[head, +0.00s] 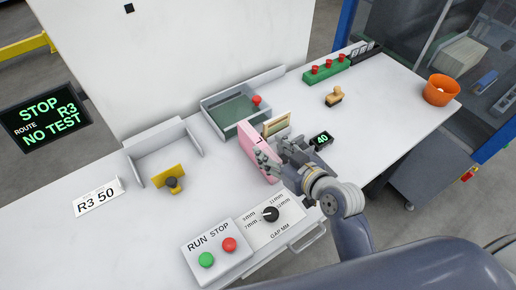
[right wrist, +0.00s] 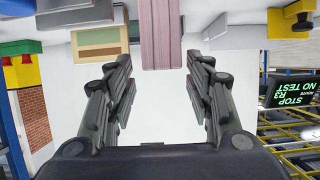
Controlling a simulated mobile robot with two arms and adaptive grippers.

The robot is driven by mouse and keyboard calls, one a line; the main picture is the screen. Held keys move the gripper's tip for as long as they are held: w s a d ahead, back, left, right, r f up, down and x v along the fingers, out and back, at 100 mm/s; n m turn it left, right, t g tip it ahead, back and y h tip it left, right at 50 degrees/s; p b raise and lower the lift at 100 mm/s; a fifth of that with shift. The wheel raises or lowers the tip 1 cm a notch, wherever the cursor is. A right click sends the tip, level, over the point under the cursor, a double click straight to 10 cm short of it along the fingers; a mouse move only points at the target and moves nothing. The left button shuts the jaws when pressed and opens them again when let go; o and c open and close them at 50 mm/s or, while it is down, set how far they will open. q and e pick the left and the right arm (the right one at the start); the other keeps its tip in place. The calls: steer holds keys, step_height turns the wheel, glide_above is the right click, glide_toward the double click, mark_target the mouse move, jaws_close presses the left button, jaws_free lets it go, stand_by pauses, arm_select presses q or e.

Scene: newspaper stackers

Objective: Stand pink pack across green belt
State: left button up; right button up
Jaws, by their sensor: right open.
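The pink pack (head: 252,147) stands upright on the white table, just in front of the tray with the green belt (head: 236,110). In the right wrist view the pack (right wrist: 160,35) shows between the fingertips, with a gap on each side. My right gripper (head: 272,154) is open at the near right end of the pack and hides part of it. The gripper also shows in the right wrist view (right wrist: 163,75). The green belt lies in a grey-walled tray and looks bare. My left gripper is not in view.
A beige and green block (head: 276,124) stands close behind the pack. A small display reading 40 (head: 321,140) is right of the gripper. The gap dial panel (head: 268,215) and run/stop box (head: 216,250) are in front. A yellow piece (head: 168,176) stands at left.

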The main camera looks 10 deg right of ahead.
mark_target(261, 143)
steer(key=shift+w+a+f, duration=0.1)
steer(key=shift+w+a, duration=0.05)
steer(key=shift+w, duration=0.2)
steer(key=shift+w+a, duration=0.1)
steer(key=shift+w, duration=0.1)
steer(key=p+x, duration=0.1)
steer(key=x, duration=0.3)
steer(key=shift+a+p, duration=0.15)
steer(key=shift+p, duration=0.25)
steer(key=shift+w+a+f, duration=0.15)
steer(key=shift+w+a, duration=0.05)
steer(key=shift+w, duration=0.25)
steer(key=c, duration=0.9)
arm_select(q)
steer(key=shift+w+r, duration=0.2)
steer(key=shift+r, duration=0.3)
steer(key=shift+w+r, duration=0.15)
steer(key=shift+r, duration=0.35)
arm_select(e)
jaws_close()
